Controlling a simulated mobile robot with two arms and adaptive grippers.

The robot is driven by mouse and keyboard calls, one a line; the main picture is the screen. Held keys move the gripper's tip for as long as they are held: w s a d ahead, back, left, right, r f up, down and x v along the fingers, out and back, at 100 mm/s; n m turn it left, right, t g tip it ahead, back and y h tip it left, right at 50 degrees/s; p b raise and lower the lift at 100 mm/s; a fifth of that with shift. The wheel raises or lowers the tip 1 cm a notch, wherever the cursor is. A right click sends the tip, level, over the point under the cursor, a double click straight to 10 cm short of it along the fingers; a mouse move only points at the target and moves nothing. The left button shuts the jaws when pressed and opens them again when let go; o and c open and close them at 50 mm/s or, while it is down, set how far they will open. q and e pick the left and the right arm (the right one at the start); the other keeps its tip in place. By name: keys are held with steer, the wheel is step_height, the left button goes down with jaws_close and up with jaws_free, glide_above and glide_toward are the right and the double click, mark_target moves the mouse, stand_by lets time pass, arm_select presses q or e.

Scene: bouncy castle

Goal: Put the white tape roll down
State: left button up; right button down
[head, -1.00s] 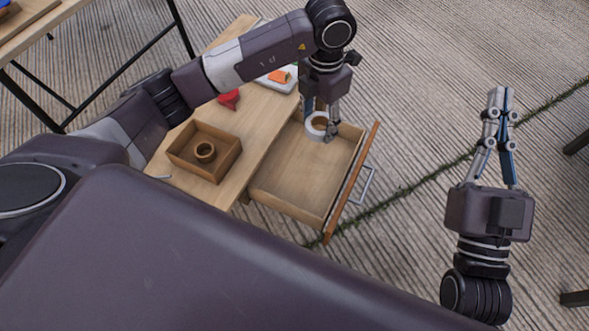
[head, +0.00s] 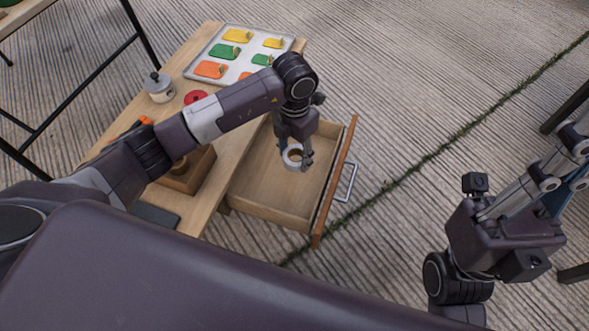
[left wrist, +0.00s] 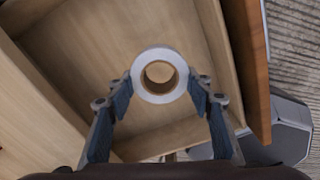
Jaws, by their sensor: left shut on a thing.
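The white tape roll (head: 286,160) has a brown core and is held by my left gripper (head: 295,156) within the outline of the open wooden drawer (head: 285,205). In the left wrist view the roll (left wrist: 160,97) sits between the two fingers, its hole facing the camera, with the bare drawer floor (left wrist: 95,50) behind it. I cannot tell whether the roll touches the drawer floor. My right gripper (head: 572,155) is at the right edge, away from the table, its fingertips cut off by the frame.
The wooden table (head: 228,140) holds a metal tray (head: 203,52) with coloured pieces, a red ring (head: 195,97), a white pot (head: 159,88) and a wooden box (head: 195,175) partly behind my left arm. The drawer's front part looks empty.

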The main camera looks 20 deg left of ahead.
mark_target(295, 175)
arm_select(q)
step_height(295, 175, down, 6)
steer(key=shift+f+b, duration=0.2)
steer(key=shift+b, duration=1)
steer(key=shift+r, duration=0.1)
steer(key=shift+f, duration=0.25)
steer(key=o, duration=1.3)
steer(key=shift+r, duration=0.1)
